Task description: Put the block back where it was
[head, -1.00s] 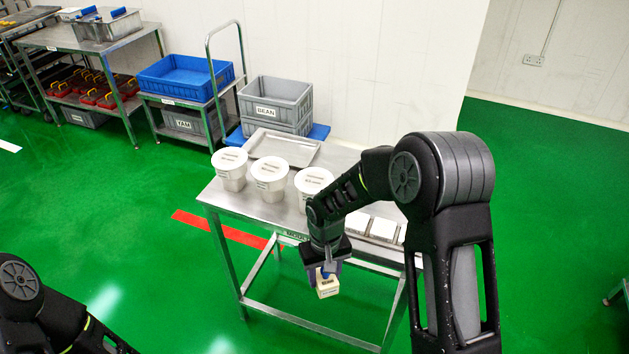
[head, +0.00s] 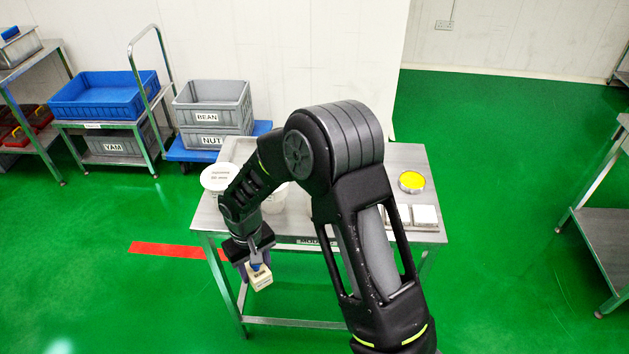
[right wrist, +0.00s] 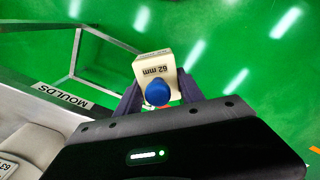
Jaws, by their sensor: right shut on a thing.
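My right gripper (head: 257,262) is shut on a cream block (head: 260,280) with a blue knob. The block hangs in front of the steel table's near edge, above the green floor. In the right wrist view the block (right wrist: 155,68) reads "62 mm", and its blue knob sits between the fingers of my gripper (right wrist: 157,92). The steel table (head: 415,160) carries a row of pale square blocks (head: 425,215) at its front right, partly hidden by my right arm. A "MOULDS" label (right wrist: 62,95) is on the table's edge. My left gripper is not in view.
White tubs (head: 220,178) stand at the table's left, partly behind my arm. A yellow-filled round dish (head: 411,182) sits at the back right. Another steel table (head: 610,235) stands at the right. Crates (head: 212,112) stand at the back left. Floor between the tables is clear.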

